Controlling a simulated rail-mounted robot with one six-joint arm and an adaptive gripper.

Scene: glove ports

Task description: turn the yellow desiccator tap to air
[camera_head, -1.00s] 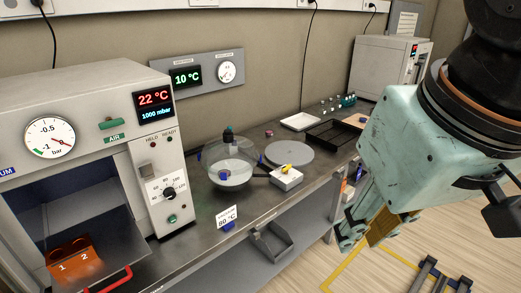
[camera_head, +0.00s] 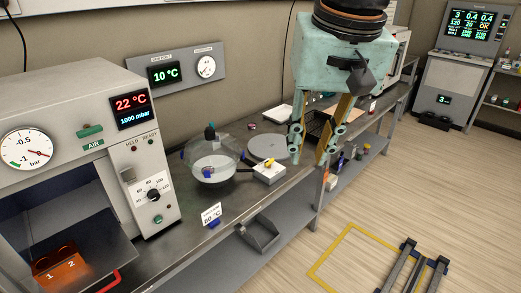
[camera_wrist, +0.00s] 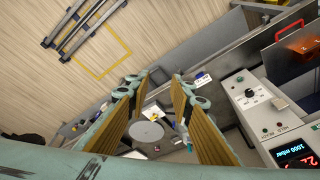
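The yellow desiccator tap (camera_head: 270,162) sits on a small white block (camera_head: 269,174) on the bench, joined by a dark tube to the glass desiccator (camera_head: 213,168). The tap also shows in the wrist view (camera_wrist: 154,120), between the fingers in the picture and well beyond them. Which way the tap handle points is too small to tell. My gripper (camera_head: 308,160) points down with its two fingers apart and nothing between them. In the head view it appears to the right of the tap, clear of it. In the wrist view my gripper (camera_wrist: 160,80) is likewise open and empty.
A grey round plate (camera_head: 268,147) lies behind the white block. The vacuum oven (camera_head: 90,150) stands at the left with its door open and an orange block (camera_head: 61,273) inside. A small sign (camera_head: 211,214) stands at the bench's front edge. The floor in front is mostly clear.

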